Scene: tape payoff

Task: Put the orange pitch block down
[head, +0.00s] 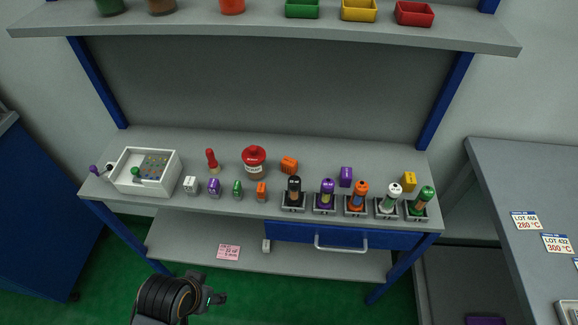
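An orange block (289,165) rests on the grey bench top, right of the red-capped jar (254,161) and set back from the front edge. A smaller orange piece (261,191) stands nearer the front edge. I cannot tell for sure which of the two is the pitch block. A dark arm of mine comes in at the bottom left, apparently the left one, with what looks like its gripper (218,299) at its right end. It is in front of and below the bench, well away from both orange things. Its fingers are not clear. My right gripper is out of view.
Several spools on stands (327,194) line the bench's right front, with a purple block (346,177) and a yellow block (409,181) behind. A white box (126,185) is at left. A blue drawer (290,233) is below. The bench middle back is clear.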

